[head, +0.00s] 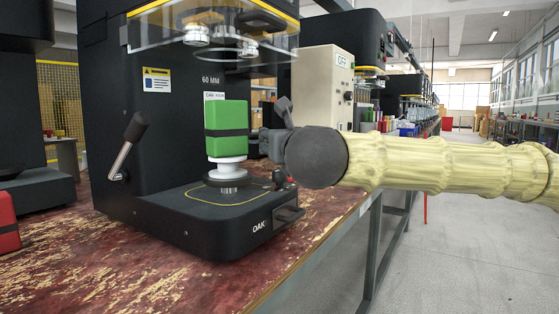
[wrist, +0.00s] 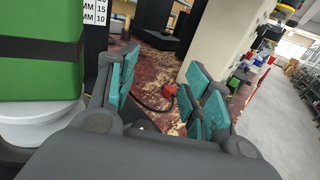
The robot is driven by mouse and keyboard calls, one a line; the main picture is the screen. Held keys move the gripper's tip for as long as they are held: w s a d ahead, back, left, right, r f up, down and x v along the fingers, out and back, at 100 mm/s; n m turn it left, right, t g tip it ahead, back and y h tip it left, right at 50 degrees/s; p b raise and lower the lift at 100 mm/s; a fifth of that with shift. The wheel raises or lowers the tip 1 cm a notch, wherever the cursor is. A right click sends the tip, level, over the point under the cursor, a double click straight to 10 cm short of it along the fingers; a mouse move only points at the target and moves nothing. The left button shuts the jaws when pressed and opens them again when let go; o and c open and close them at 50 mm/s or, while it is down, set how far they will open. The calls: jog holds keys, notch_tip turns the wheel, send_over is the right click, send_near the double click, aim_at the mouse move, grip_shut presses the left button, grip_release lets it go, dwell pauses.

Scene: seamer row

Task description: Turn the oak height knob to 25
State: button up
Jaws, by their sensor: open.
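The black oak machine (head: 135,95), marked OAK on its base, stands on the worn table. A green block-like can with a black band (head: 226,118) sits upright on its white and black support; it also shows close at the left of the wrist view (wrist: 40,70). My gripper (head: 270,145) is just right of the can. In the wrist view my gripper (wrist: 162,88) is open, its teal pads apart with nothing between them. A millimetre scale plate (wrist: 97,12) shows 20, 15 and 10. I cannot pick out the height knob or its setting.
A clear guard (head: 165,30) overhangs the can. A red object (head: 7,222) lies at the left edge. A pale control box (head: 325,85) stands behind my gripper. The aisle floor at right is open.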

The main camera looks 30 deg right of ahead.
aim_at(280, 170)
jog(key=shift+r, duration=1.6)
